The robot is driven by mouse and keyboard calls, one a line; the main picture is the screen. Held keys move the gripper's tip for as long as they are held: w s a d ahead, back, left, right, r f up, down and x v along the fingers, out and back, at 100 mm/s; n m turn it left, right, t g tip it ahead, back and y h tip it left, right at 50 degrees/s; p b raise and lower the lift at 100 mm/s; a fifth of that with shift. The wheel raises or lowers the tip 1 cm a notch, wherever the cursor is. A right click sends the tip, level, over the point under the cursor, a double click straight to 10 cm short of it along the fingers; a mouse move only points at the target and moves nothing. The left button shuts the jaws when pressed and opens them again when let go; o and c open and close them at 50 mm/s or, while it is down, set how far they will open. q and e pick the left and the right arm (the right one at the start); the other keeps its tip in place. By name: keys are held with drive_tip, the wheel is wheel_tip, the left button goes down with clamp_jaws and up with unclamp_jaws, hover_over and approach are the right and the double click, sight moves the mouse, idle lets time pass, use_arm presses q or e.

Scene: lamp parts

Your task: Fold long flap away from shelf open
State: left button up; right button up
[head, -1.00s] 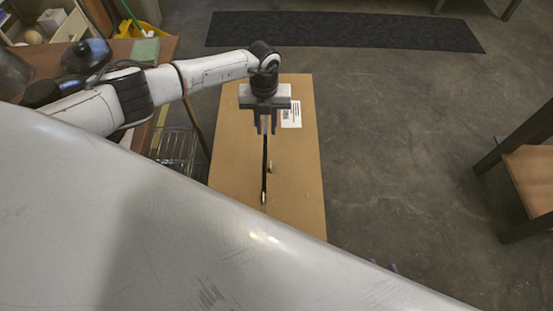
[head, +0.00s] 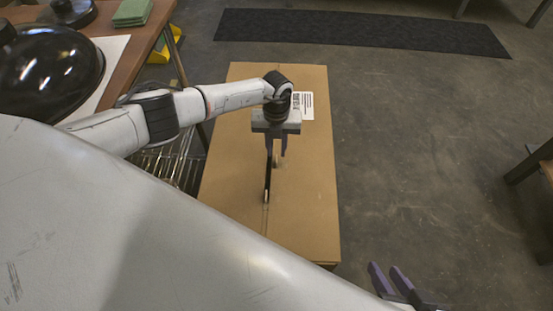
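A brown cardboard box (head: 305,205) stands below me in the middle of the head view. Its top flaps lie almost flat and meet at a lengthwise seam with a narrow dark gap (head: 267,182). A white label (head: 307,106) is at the far right of the top. My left gripper (head: 276,152) points down over the seam, its two fingers a little apart. Whether its tips touch a flap is hard to tell. My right gripper (head: 388,278) is at the bottom right, with two purple fingers apart and empty, clear of the box.
A wire rack (head: 170,165) stands against the box's left side. A brown table (head: 150,30) at the upper left holds a black dome (head: 50,72) and green cloths (head: 132,12). A dark mat (head: 360,32) lies beyond. The floor right of the box is clear.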

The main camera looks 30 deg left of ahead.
use_arm(q)
wheel_tip(320, 180, down, 4)
drive_tip(key=shift+f+b, duration=0.1)
drive_tip(key=shift+b, duration=0.75)
clamp_jaws()
idle(0.8)
